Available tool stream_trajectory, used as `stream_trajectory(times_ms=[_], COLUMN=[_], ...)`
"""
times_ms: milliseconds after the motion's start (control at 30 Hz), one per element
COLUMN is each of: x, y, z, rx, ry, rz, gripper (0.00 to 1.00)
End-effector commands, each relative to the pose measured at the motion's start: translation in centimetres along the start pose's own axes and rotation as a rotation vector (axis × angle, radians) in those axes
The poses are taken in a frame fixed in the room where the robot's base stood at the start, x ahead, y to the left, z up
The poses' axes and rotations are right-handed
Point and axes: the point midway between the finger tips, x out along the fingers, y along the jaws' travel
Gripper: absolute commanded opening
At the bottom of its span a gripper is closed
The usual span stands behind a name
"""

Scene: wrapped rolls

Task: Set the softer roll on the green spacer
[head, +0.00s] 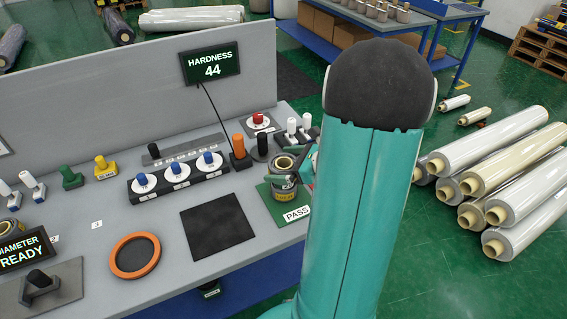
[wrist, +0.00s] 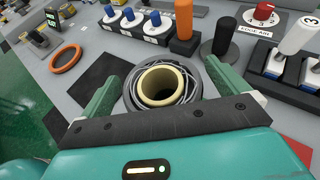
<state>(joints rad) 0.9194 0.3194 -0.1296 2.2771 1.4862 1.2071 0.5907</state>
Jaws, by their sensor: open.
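A grey-wrapped roll with a cream core (head: 284,168) stands upright at the green PASS mat (head: 268,191). It also shows in the wrist view (wrist: 163,86). My gripper (wrist: 162,72) is open, with one green finger on each side of this roll; contact cannot be told. In the head view my gripper (head: 291,168) is partly hidden by my arm. Another roll (head: 10,227) stands at the left edge, partly cut off. A green block with a knob (head: 71,179) sits at the bench's left; I cannot tell whether it is the spacer. The hardness display (head: 211,64) reads 44.
A black square pad (head: 218,226) and an orange ring (head: 135,255) lie on open bench. Blue-knobbed dials (head: 180,171), an orange cylinder (head: 239,147) and a black cylinder (head: 262,147) stand behind. A grey partition (head: 90,95) backs the bench. Large rolls (head: 500,170) lie on the floor.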

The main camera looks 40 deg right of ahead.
Motion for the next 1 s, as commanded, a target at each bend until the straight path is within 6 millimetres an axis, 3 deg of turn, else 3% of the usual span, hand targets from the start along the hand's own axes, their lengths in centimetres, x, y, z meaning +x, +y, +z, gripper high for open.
stream_trajectory(times_ms=[167,267,700,1000], x=[-0.3,-1.5,-10.5,-12.3], y=[0.0,-0.1,-0.1,0.0], z=[0.6,0.7,0.6,0.7], rx=[-0.002,-0.001,0.0,0.0], ry=[0.0,0.0,0.001,0.0], rz=[-0.001,-0.004,-0.004,-0.001], gripper=[0.99,0.99,0.99,0.99])
